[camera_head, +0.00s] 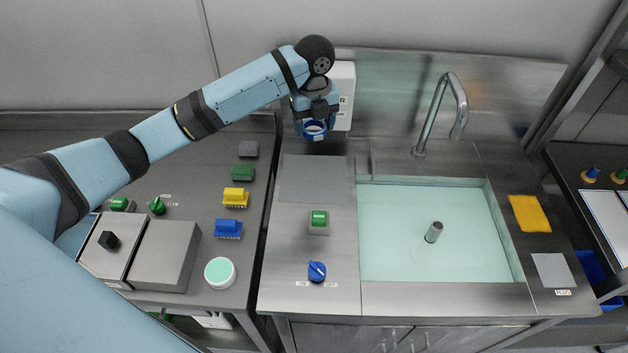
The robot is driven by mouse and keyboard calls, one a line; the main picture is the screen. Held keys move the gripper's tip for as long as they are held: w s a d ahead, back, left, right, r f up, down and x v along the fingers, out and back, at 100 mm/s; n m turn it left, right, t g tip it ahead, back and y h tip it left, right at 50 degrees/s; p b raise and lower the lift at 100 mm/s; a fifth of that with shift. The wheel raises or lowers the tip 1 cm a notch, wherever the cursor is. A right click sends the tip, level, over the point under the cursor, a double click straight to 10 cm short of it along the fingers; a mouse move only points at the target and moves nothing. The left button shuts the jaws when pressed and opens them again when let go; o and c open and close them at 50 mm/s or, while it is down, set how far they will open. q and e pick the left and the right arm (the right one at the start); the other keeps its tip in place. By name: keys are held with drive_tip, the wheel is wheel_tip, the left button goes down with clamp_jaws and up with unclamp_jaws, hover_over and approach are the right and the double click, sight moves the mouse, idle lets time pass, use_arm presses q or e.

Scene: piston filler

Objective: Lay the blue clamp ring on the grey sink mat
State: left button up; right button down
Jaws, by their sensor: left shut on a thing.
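The blue clamp ring (315,129) is held by my left gripper (316,118), whose fingers are shut on it. Gripper and ring are near the back of the sink counter, in front of a white box on the back wall. The grey sink mat (313,180) lies flat on the counter's left part, and nothing rests on it. In the picture the ring shows above the mat's back edge, apart from it. My right gripper is not in view.
A water-filled sink (435,260) with a tap (441,110) is right of the mat. A green button (319,222) and a blue knob (317,271) are in front of it. The left bench holds green, yellow (235,198) and blue (228,229) parts. A yellow cloth (529,213) lies right.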

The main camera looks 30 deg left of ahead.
use_arm(q)
drive_tip(key=m, duration=0.1)
drive_tip(key=w+m, duration=0.1)
drive_tip(key=m, duration=0.1)
drive_tip(key=w+a+m+b, duration=0.1)
drive_tip(key=m, duration=0.1)
drive_tip(key=shift+w+f, duration=0.1)
drive_tip(key=shift+f, duration=0.2)
drive_tip(key=w+m, duration=0.1)
drive_tip(key=m, duration=0.2)
hover_over(314, 178)
drive_tip(key=shift+m, duration=0.3)
wheel_tip(314, 178, down, 15)
drive_tip(key=shift+r, duration=0.1)
drive_tip(key=shift+f+p, duration=0.3)
drive_tip(key=shift+f, duration=2.35)
drive_tip(key=shift+f, duration=0.1)
drive_tip(key=o, duration=1)
drive_tip(key=shift+c, duration=0.2)
